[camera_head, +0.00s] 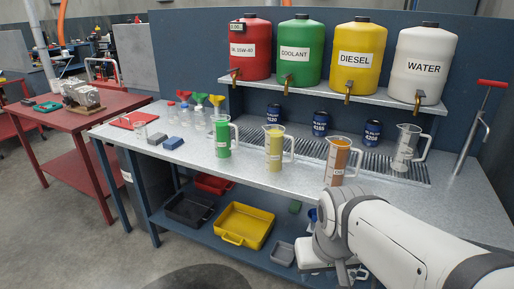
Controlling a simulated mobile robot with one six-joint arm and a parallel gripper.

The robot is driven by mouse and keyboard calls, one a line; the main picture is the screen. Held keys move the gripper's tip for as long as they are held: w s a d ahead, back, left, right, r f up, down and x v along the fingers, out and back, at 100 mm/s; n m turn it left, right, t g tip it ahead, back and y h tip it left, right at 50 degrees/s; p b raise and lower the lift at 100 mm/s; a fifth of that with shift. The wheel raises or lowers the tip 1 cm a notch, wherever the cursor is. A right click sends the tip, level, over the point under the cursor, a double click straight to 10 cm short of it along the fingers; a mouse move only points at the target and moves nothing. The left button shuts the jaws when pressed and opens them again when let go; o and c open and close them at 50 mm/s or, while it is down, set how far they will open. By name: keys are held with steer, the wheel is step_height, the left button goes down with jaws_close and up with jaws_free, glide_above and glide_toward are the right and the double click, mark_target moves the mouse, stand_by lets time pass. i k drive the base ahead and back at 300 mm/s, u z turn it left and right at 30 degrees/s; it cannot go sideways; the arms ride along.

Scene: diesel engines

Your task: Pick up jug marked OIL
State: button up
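Several clear measuring jugs with handles stand on the metal bench. One has green liquid (222,137), one yellow (274,150), one orange-brown (336,162), and one looks empty or holds clear liquid (404,150). They have small pale labels, too small to read, so I cannot tell which says OIL. My gripper (345,272) is low at the bottom right, in front of the bench edge, below and apart from the orange-brown jug. My arm hides much of it, and its fingers do not show clearly.
Red (250,50), green (294,52), yellow (356,57) and white (422,65) drums stand on a shelf (330,92) above the jugs. Blue cans (320,123) stand behind them. A red-handled pump (478,130) is at right. Trays (243,226) lie on the lower shelf.

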mark_target(339, 148)
steer(key=z, duration=0.05)
steer(key=i, duration=1)
steer(key=u, duration=0.05)
